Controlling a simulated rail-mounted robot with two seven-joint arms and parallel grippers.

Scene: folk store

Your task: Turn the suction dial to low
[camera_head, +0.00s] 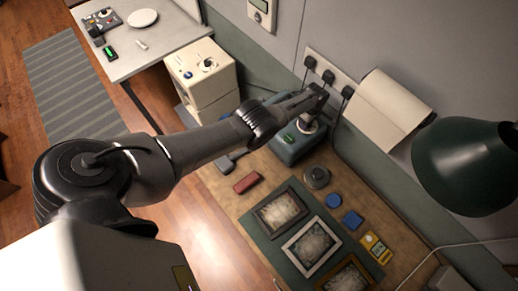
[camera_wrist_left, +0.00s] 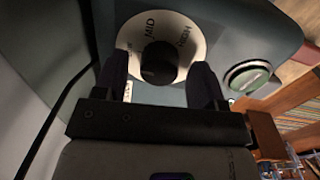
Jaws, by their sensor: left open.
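The suction unit is a teal-grey box (camera_head: 289,151) on the wooden bench against the wall. In the left wrist view, its dial is a black knob (camera_wrist_left: 159,65) on a white disc (camera_wrist_left: 172,22) marked MID and HIGH. Other lettering is partly covered by the left-hand finger; I cannot tell where the knob points. My left gripper (camera_head: 315,97) is open above the unit. In the wrist view its dark fingers (camera_wrist_left: 159,76) stand either side of the knob, with gaps visible. A green button (camera_wrist_left: 249,77) sits to the right of the dial. My right gripper is not visible.
Black plugs (camera_head: 328,76) and cables hang on the wall behind the unit. A green lamp shade (camera_head: 467,166) is at the right. Picture frames (camera_head: 313,247), a red block (camera_head: 246,183) and a round metal piece (camera_head: 317,177) lie on the bench. A white cabinet (camera_head: 202,70) stands at left.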

